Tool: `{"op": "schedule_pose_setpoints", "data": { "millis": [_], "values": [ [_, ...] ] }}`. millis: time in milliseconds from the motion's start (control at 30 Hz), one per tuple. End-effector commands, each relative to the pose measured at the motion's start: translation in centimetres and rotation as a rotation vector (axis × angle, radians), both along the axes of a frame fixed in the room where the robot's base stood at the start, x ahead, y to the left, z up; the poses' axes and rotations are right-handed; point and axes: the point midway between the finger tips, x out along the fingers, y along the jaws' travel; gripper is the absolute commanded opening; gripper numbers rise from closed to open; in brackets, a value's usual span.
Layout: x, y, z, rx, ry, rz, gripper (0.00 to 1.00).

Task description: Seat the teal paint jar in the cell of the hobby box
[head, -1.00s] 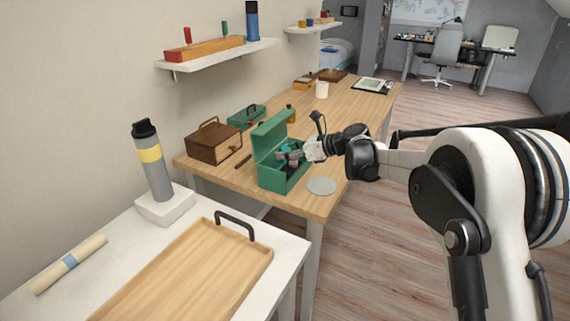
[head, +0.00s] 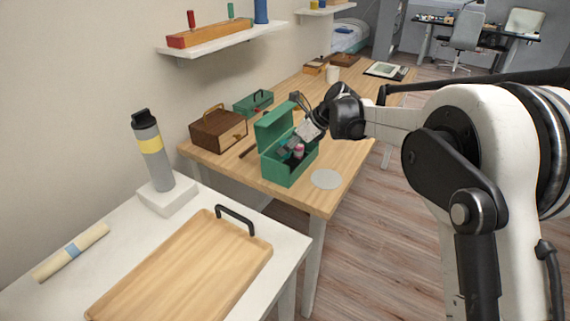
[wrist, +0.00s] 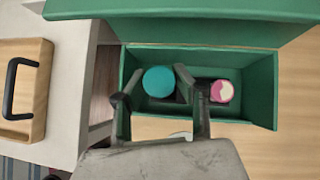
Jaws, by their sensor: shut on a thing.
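The green hobby box (head: 288,172) stands with its lid raised near the front end of the wooden desk. In the wrist view I look down into the open box (wrist: 262,92). My gripper (wrist: 159,74) is shut on the teal paint jar (wrist: 158,82), whose round teal top shows between the fingers over the left part of the box. A pink and white jar (wrist: 222,91) sits in the right part; it also shows in the head view (head: 299,151). The fingers and the jar's top hide the jar's base, so I cannot tell whether it touches the box floor.
A brown wooden chest (head: 217,130) and a closed green case (head: 253,103) stand behind the box. A grey disc (head: 326,179) lies in front of it. A wooden tray (head: 185,268) and a grey bottle (head: 149,153) are on the nearer white table.

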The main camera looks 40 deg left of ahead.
Motion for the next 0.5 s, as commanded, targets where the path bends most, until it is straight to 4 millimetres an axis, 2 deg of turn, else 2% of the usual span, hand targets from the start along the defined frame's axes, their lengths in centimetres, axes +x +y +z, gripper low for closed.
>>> {"op": "schedule_pose_setpoints", "data": {
  "millis": [100,333,500],
  "values": [
    [0.0,0.0,-1.7,0.001,0.0,0.0,0.0],
    [0.0,0.0,-3.3,0.001,0.0,0.0,0.0],
    [0.0,0.0,-5.5,0.002,0.001,0.0,0.0]
  ]
}}
